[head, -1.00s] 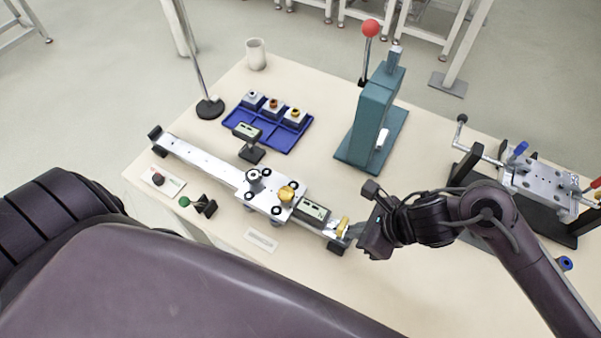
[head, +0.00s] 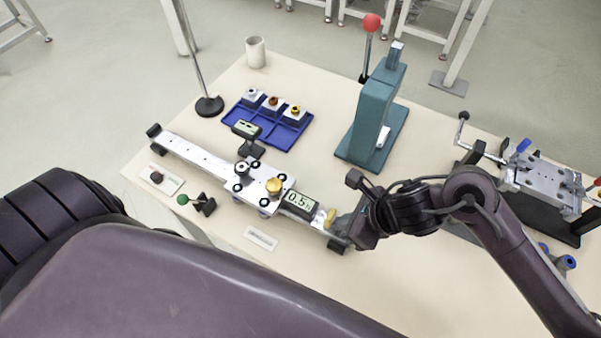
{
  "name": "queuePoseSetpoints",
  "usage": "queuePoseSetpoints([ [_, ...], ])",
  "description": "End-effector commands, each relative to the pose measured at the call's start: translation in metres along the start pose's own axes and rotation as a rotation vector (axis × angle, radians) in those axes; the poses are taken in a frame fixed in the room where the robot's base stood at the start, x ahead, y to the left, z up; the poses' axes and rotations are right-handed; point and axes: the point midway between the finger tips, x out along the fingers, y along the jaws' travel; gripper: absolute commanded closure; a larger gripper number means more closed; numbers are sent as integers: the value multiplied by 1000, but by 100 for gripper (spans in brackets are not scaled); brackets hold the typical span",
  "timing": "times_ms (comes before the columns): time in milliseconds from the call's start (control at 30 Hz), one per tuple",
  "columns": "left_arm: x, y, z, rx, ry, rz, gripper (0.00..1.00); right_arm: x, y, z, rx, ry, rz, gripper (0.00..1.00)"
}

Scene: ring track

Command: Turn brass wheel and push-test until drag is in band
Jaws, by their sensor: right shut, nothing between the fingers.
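The brass wheel (head: 274,186) sits on top of the silver carriage (head: 256,190), at its right side. The carriage rides on a long metal rail (head: 190,151). A push gauge with a display (head: 299,202) stands to the right of the carriage and reads about 0.5; the unit is too small to read. A yellow piece (head: 330,217) is at the gauge's right end. My right gripper (head: 342,222) is shut and empty at that yellow piece, at the rail's right end; I cannot tell whether they touch. My left gripper is out of view.
A small display on a stand (head: 246,130) is behind the rail. A blue tray (head: 275,140) holds several small blocks. A teal press (head: 370,120) stands behind my right arm. A green-knobbed piece (head: 183,199) and a label plate (head: 261,237) are in front.

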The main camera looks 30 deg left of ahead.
Motion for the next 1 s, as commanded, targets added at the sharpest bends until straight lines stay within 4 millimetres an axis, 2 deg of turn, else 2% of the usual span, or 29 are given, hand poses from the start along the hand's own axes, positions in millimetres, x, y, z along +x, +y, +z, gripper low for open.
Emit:
queuePoseSetpoints([
  [1000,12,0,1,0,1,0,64,16,0,26,0,0,-1,100],
])
